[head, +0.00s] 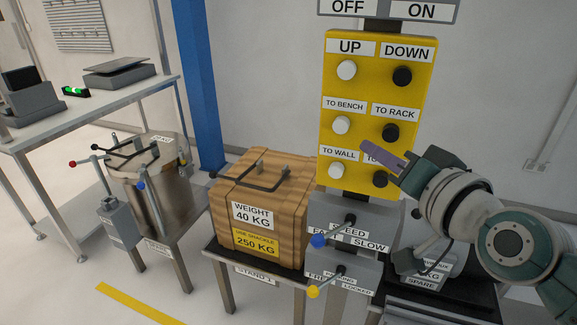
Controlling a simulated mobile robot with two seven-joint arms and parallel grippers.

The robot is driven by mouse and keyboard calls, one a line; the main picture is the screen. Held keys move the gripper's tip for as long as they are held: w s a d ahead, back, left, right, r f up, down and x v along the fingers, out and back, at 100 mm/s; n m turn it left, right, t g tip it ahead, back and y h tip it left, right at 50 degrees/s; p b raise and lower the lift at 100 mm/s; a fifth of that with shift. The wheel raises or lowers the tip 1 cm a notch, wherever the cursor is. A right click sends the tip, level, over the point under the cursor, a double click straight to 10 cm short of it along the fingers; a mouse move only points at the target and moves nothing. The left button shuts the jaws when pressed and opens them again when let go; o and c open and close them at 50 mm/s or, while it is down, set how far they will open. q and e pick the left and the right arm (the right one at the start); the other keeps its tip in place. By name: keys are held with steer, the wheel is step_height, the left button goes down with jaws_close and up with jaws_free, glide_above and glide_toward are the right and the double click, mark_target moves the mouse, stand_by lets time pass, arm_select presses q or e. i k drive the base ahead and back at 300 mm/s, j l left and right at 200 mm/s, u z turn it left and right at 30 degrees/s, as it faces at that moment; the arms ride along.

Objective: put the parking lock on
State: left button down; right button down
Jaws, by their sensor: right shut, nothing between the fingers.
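The parking lock lever with a yellow knob (313,292) sits on the lower grey box, whose plate is partly legible as FREE on the left and LOCKED on the right. Its knob points down and left, toward the FREE side. My right gripper (373,151) comes in from the right, well above the lever, in front of the yellow button panel (368,112). Its purple-grey fingers are shut and empty, and they hide part of the lowest right label. I cannot tell if they touch the panel. My left gripper is out of view.
A blue-knobbed speed lever (319,241) sits just above the lock lever. A wooden weight crate (264,205) stands to the left on a stand. A metal chamber (152,180), a bench (95,106) and a blue post (198,80) are further left.

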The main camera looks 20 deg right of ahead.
mark_target(313, 291)
steer(key=z, duration=0.9)
